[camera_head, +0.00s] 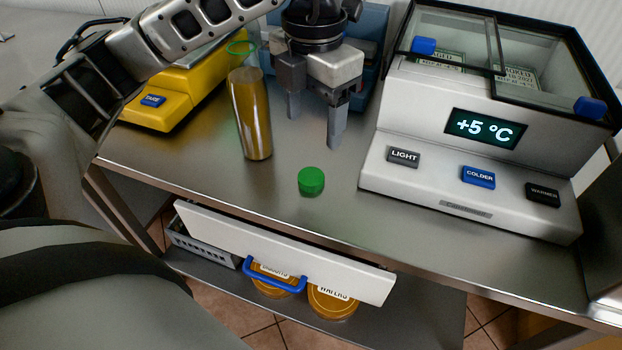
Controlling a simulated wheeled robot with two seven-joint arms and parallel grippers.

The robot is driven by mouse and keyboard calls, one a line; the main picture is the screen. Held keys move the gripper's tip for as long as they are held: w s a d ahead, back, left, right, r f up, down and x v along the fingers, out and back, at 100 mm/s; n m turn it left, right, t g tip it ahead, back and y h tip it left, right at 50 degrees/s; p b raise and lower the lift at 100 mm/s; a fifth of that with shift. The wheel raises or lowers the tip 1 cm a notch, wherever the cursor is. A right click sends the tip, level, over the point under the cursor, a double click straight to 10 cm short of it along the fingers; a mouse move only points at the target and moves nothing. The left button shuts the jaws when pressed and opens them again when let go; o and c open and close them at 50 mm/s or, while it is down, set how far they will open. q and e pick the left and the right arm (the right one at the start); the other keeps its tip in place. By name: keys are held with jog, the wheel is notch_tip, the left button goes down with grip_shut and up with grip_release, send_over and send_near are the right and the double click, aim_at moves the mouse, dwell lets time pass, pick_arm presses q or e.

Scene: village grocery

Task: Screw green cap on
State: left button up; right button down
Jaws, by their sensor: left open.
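The green cap (311,181) lies on the metal counter, near its front edge. A tall golden-brown bottle (250,115) stands on the counter to the left of the cap, and a green ring (241,48) shows at its top. My left gripper (314,128) points down above the counter, to the right of the bottle and behind the cap. Its two fingers are apart with nothing between them. The cap is clear of the fingers. My right gripper does not show.
A yellow scale (165,95) stands at the left behind the bottle. A cooler (480,130) with glass lids and buttons fills the right. A blue object (365,50) is behind the gripper. Below the counter, a white drawer front (290,255) with a blue handle sits above several tins.

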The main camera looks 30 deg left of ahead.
pick_arm(q)
send_over(312, 175)
jog(key=f, duration=0.5)
jog(key=shift+s+d+f, duration=0.15)
jog(key=shift+d+f, duration=0.05)
jog(key=shift+f, duration=0.2)
jog(key=shift+a+f+p, duration=0.15)
jog(key=shift+f+p, duration=0.15)
jog(key=shift+f, duration=2.35)
jog(key=c, duration=1.1)
